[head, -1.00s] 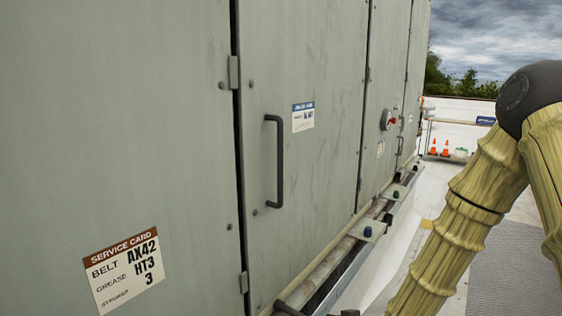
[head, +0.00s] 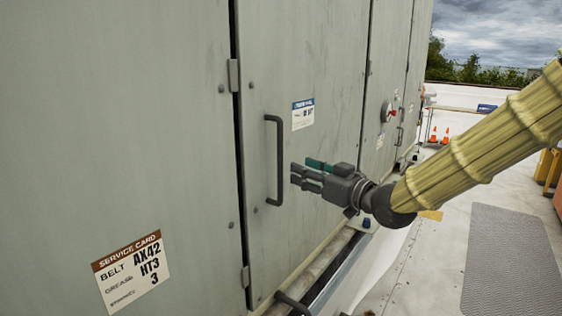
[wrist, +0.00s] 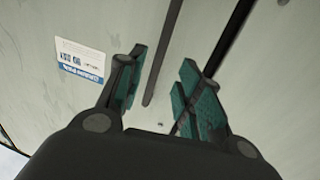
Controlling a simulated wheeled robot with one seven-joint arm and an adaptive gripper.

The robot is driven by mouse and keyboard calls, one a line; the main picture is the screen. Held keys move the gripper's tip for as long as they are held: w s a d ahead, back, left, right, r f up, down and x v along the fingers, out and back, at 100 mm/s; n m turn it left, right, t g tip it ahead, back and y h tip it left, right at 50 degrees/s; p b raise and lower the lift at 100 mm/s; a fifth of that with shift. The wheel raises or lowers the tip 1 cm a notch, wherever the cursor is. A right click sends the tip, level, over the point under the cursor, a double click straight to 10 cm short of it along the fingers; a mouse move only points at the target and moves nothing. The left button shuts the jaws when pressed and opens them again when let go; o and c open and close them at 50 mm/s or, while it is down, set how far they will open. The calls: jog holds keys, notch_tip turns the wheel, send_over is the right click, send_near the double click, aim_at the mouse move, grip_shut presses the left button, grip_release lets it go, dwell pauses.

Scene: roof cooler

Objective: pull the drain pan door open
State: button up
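Contact with the handle does not show.
Hinges (head: 234,75) line the dark seam left of the door. A service card (head: 132,271) is on the left panel. A pipe or rail (head: 292,303) and a ledge run below the door. Open roof with a grey mat (head: 512,262) lies to the right; orange cones (head: 445,135) stand far back.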

aim_at(282, 163)
jog(key=p+x, duration=0.3)
jog(key=x, duration=0.6)
jog(key=shift+w+a, duration=0.15)
grip_shut()
